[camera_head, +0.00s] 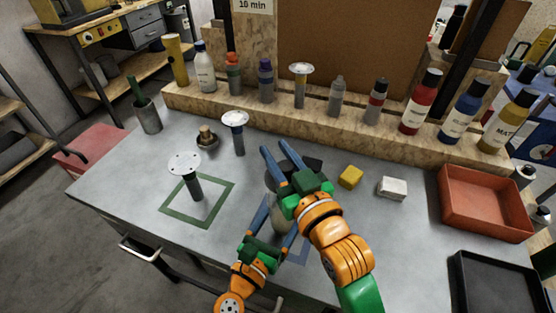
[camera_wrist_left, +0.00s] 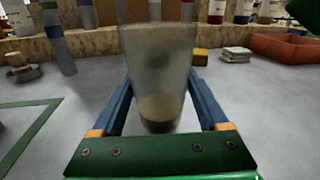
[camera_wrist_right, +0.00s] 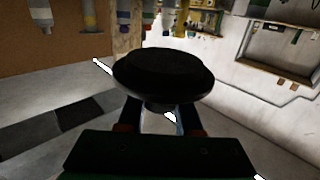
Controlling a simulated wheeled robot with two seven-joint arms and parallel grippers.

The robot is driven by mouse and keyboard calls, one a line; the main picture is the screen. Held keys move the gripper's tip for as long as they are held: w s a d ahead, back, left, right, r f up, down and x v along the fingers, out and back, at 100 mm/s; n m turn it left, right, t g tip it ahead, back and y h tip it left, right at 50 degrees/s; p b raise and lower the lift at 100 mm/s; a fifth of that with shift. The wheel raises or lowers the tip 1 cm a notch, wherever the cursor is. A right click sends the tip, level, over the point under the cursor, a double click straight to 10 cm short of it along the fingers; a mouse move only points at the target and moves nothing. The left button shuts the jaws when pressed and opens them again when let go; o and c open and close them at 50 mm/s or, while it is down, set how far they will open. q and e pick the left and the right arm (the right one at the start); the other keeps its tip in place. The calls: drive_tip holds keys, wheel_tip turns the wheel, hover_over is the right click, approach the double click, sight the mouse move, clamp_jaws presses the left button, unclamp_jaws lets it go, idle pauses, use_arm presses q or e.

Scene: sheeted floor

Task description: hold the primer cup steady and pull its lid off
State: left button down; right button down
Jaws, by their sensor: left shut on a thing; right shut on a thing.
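The primer cup (camera_wrist_left: 160,75) is a translucent tapered cup with a beige layer near its bottom. It stands upright between the blue fingers of my left gripper (camera_head: 278,228), which is shut on it. In the head view the cup (camera_head: 281,219) is partly hidden by my right arm. The black round lid (camera_wrist_right: 165,75) is in my right gripper (camera_wrist_right: 160,118), which is shut on its narrow part. In the head view the dark lid (camera_head: 277,176) shows behind the right fingers, farther back than the cup.
A green square outline (camera_head: 170,210) with a disc-topped post (camera_head: 195,187) lies left. A yellow block (camera_head: 351,177) and white block (camera_head: 392,187) sit right of the grippers. A red tray (camera_head: 486,235) and black tray (camera_head: 475,285) stand at the right. Bottles line the back ledge (camera_head: 345,121).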

use_arm(q)
unclamp_jaws()
drive_tip(key=b+v, duration=0.1)
drive_tip(key=v, duration=0.2)
drive_tip(key=b+v, duration=0.1)
drive_tip(key=v, duration=0.3)
drive_tip(key=b+v, duration=0.2)
drive_tip(key=v, duration=0.2)
drive_tip(key=shift+s+a+f, duration=0.1)
drive_tip(key=shift+s+f, duration=0.1)
drive_tip(key=shift+f, duration=0.05)
use_arm(e)
wheel_tip(320, 180, down, 4)
drive_tip(key=shift+r, duration=0.1)
use_arm(q)
drive_tip(key=shift+s+a+r, duration=0.1)
drive_tip(key=shift+s+r, duration=0.05)
drive_tip(key=shift+s, duration=0.1)
drive_tip(key=shift+r, duration=0.1)
